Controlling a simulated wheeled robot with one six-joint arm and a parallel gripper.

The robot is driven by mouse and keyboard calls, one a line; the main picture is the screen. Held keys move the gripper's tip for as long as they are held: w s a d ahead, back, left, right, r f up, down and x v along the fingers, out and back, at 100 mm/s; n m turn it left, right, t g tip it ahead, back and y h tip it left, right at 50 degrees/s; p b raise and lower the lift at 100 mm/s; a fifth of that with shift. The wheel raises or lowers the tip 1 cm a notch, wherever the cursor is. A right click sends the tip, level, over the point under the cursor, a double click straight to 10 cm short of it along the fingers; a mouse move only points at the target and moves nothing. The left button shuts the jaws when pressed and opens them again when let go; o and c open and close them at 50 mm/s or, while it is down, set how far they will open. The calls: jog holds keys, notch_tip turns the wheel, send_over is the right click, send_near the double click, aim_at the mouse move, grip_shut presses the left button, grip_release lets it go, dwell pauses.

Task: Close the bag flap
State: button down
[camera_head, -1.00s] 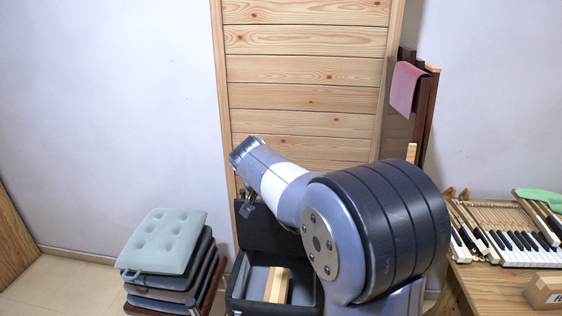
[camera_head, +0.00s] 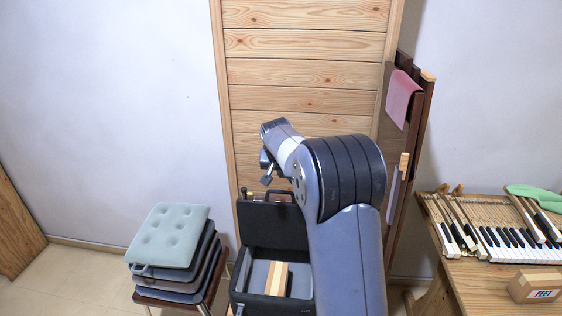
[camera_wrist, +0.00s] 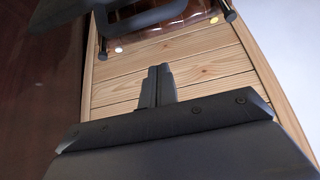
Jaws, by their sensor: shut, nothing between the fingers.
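The bag is a black open case (camera_head: 238,270) on the floor, low in the middle of the head view. Its flap (camera_head: 270,222) stands raised at the back, with a handle on its top edge. A light wooden block (camera_head: 278,278) lies inside on a grey lining. My gripper (camera_head: 266,181) is above the flap's top edge, apart from it as far as I can see. In the wrist view my gripper (camera_wrist: 158,72) has its fingers together and empty, pointing at wood boards. My arm hides the bag's right side.
A wooden panel (camera_head: 305,72) stands behind the bag. A stool stack with a pale green cushion (camera_head: 169,236) is to the left. A table with piano keys (camera_head: 510,245) is to the right. A clear brown sheet (camera_wrist: 165,32) shows in the wrist view.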

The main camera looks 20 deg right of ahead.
jog(key=s, duration=0.1)
jog(key=s+a+f, duration=0.1)
jog(key=s, duration=0.1)
jog(key=shift+s+a+f+p, duration=0.1)
jog(key=shift+a+f+p, duration=0.1)
jog(key=shift+f+p, duration=0.15)
jog(key=shift+f+b, duration=0.1)
jog(key=shift+b, duration=0.2)
